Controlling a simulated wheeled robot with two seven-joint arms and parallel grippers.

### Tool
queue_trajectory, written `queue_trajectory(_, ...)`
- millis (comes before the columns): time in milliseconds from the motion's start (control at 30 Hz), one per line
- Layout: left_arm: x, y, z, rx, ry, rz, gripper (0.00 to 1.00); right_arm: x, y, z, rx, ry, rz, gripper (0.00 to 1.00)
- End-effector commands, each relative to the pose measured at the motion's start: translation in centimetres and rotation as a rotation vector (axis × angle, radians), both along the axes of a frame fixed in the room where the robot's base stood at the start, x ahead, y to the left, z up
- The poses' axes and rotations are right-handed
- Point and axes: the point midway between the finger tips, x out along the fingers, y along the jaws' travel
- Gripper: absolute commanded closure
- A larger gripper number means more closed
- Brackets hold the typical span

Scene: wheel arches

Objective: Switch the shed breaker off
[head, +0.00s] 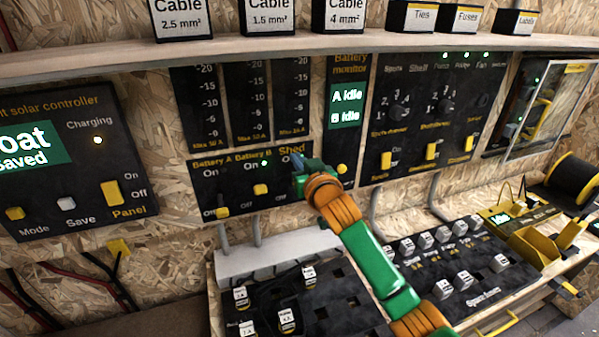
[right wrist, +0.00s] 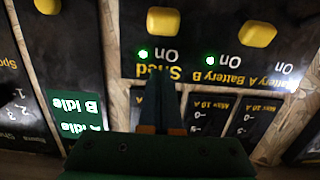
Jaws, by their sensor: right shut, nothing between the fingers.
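The breaker panel (head: 237,197) carries breakers marked Battery A, Battery B and Shed. My right gripper (head: 298,170) is shut and empty in front of its Shed column, hiding the shed breaker in the head view. In the upside-down right wrist view, the yellow shed breaker lever (right wrist: 163,22) shows beyond my shut fingertips (right wrist: 160,72), apart from them. The fingertips overlap the Shed label. A green light (right wrist: 143,54) glows beside the shed breaker's On mark. The Battery B lever (head: 256,190) has a lit green light above it; the Battery A lever (head: 222,212) sits low near Off. My left gripper is not in view.
The battery monitor (head: 347,106) reads A Idle and B Idle, with a yellow knob (head: 341,169) below. A solar controller (head: 75,160) is at left and a switch panel (head: 436,110) at right. A shelf (head: 290,48) overhangs the panels; trays of labelled blocks lie below.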

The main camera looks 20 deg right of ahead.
Motion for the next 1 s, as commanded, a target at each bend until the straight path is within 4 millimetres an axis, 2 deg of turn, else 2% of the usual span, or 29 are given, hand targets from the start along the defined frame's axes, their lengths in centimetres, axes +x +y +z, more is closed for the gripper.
queue_trajectory(33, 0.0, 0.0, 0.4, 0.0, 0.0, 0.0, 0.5, 0.9, 0.0, 0.2, 0.001, 0.002, -0.001, 1.0)
queue_trajectory(200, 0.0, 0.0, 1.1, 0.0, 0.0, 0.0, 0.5, -0.3, 0.0, -2.6, -0.001, 0.004, 0.0, 1.0)
queue_trajectory(300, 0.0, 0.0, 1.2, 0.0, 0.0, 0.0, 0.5, -0.7, 0.0, -3.4, 0.0, 0.004, 0.0, 1.0)
queue_trajectory(733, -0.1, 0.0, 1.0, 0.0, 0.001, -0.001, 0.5, -0.9, 0.0, -3.9, -0.001, 0.0, 0.0, 1.0)
queue_trajectory(1000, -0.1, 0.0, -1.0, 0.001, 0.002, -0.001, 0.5, -1.2, -0.1, -4.5, 0.002, -0.053, -0.001, 1.0)
